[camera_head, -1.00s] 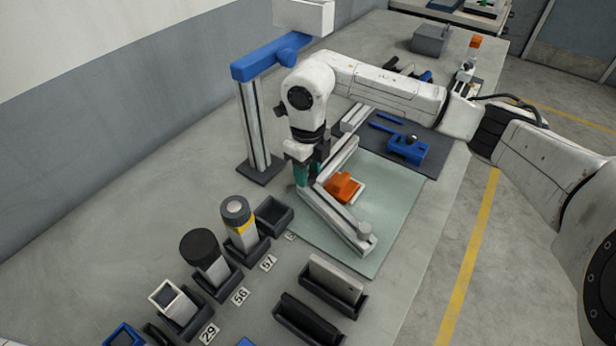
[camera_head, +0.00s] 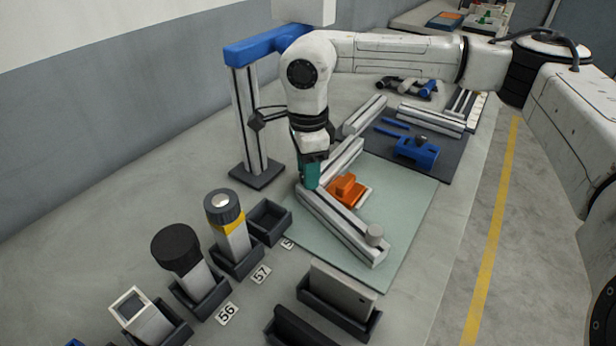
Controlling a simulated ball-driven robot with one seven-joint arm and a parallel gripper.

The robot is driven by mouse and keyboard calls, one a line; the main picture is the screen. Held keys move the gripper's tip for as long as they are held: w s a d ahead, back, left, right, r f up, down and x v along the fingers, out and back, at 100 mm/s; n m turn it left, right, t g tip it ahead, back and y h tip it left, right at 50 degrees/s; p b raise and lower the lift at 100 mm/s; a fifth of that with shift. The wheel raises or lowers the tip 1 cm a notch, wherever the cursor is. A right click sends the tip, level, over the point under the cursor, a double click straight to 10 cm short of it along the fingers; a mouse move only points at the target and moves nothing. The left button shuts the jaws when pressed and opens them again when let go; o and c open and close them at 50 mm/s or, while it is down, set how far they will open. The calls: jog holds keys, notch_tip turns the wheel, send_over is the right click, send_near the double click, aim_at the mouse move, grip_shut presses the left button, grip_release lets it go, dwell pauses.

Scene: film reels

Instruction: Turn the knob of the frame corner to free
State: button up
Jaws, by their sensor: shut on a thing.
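The frame corner (camera_head: 338,222) is made of grey slotted bars meeting in an L on a pale green mat (camera_head: 398,205). My gripper (camera_head: 309,186) points down at the left end of the front bar, where the two bars meet. Its teal fingers are shut at this corner and hide the knob they hold, so the knob's setting cannot be seen. An orange block (camera_head: 347,190) sits inside the L.
A blue-armed post (camera_head: 248,125) stands just left of my arm. Dark holders with cylinders (camera_head: 228,228) and an empty dark bin (camera_head: 268,220) are at the front left. A blue clamp (camera_head: 415,152) lies on a dark mat behind. The green mat's right side is clear.

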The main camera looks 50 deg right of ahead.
jog(key=n+b, duration=0.2)
jog(key=n, duration=0.2)
jog(key=shift+n, duration=0.3)
jog(key=n+b, duration=0.1)
jog(key=n, duration=1)
jog(key=shift+r, duration=0.1)
jog(key=n, duration=0.4)
jog(key=shift+n, duration=0.3)
jog(key=o, duration=1.1)
jog(key=shift+s, duration=0.1)
jog(key=shift+c, duration=0.2)
notch_tip(320, 180, up, 11)
